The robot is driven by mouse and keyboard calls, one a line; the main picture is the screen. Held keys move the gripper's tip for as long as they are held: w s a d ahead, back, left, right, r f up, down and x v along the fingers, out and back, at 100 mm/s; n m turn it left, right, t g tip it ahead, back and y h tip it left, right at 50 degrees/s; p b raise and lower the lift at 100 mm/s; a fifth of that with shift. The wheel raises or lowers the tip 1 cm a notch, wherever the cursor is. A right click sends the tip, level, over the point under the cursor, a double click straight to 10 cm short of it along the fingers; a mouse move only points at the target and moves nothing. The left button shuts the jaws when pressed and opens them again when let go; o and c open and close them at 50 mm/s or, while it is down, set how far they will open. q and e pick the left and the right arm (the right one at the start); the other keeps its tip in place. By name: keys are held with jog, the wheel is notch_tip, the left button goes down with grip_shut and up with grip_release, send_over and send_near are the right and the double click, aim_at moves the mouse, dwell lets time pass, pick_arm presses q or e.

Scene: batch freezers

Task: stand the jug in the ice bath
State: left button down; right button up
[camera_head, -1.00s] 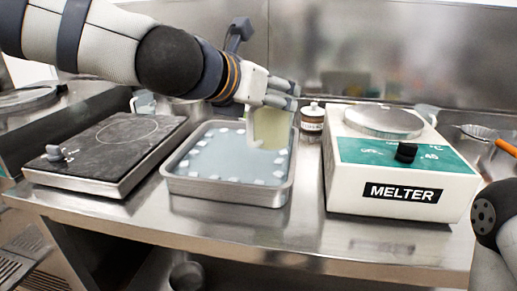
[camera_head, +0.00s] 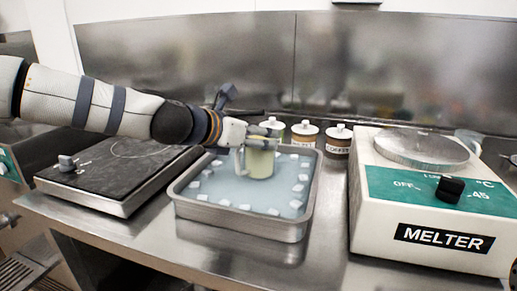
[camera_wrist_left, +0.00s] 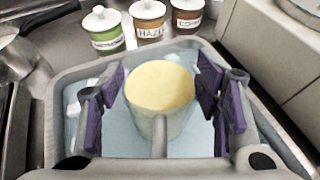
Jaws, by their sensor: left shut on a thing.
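The jug (camera_head: 261,164) is a pale translucent vessel filled with something creamy yellow. It stands upright inside the ice bath (camera_head: 243,227), a metal tray of bluish water with ice cubes along its sides. My left gripper (camera_head: 262,138) is shut on the jug near its top. In the left wrist view the purple-padded fingers (camera_wrist_left: 162,100) lie on both sides of the jug (camera_wrist_left: 160,88), and its handle points toward the camera. The jug's base is at the water; I cannot tell if it touches the tray's floor.
A white melter (camera_head: 440,225) with a green panel stands close right of the bath. A black hot plate (camera_head: 118,170) is on the left. Several lidded, labelled jars (camera_head: 305,133) stand behind the bath. The steel counter (camera_head: 190,255) is bare in front.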

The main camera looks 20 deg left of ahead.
pick_arm(q)
jog(key=shift+d+f, duration=0.1)
jog(key=shift+f, duration=1.5)
jog(key=c, duration=0.5)
grip_release()
pick_arm(e)
jog(key=shift+s+f, duration=0.5)
pick_arm(q)
jog(key=shift+r, duration=0.3)
jog(key=shift+p+v, duration=1.15)
jog(key=shift+v, duration=4.8)
pick_arm(e)
jog(key=shift+t, duration=0.6)
jog(key=shift+w+r, duration=1.7)
jog(key=shift+w, duration=0.15)
pick_arm(q)
jog(key=shift+f, duration=0.15)
